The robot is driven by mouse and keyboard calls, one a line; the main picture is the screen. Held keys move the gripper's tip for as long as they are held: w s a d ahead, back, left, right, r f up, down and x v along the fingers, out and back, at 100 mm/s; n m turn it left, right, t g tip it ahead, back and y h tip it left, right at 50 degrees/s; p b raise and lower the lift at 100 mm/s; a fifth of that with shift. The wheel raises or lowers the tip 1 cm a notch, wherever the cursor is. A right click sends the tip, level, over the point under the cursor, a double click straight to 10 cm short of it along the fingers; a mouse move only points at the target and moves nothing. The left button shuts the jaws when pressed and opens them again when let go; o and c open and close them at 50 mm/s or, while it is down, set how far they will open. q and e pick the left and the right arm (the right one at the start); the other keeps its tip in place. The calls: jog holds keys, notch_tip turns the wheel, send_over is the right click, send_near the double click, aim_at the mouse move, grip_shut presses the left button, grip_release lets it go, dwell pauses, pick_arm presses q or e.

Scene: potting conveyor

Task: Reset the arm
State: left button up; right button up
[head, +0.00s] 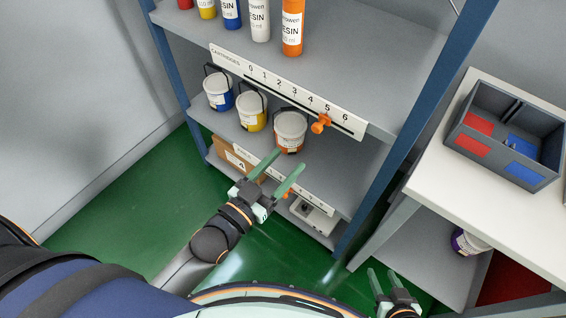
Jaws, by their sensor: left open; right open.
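My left gripper (278,171) is open and empty, with its two pale green fingers spread in front of the lower part of the shelf rack. Its fingertips overlap the lower shelf edge in the picture, just below the bucket with the orange label; I cannot tell the exact gap. My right gripper (382,280) is open and empty at the bottom right, low over the green floor and beside the white table's leg. Part of it is cut off by the bottom edge of the picture.
A shelf rack (354,175) holds several resin cartridges above and blue (217,91), yellow (251,111) and orange-labelled (290,131) buckets below. An orange slider (320,124) sits on the numbered rail. A white table (436,174) carries a grey divided bin (466,160). Green floor (115,212) is clear at left.

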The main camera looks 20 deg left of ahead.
dwell(0.3)
pick_arm(q)
jog(key=s+a+f+n+g+y+p, duration=0.2)
jog(key=s+a+f+g+y+p, duration=0.2)
jog(key=s+f+g, duration=0.3)
jog(key=s+a+f+p, duration=0.1)
jog(key=s+f, duration=0.3)
jog(key=f, duration=0.3)
jog(key=shift+a+g, duration=0.25)
jog(key=shift+g, duration=0.15)
jog(key=shift+s, duration=0.1)
dwell(1.8)
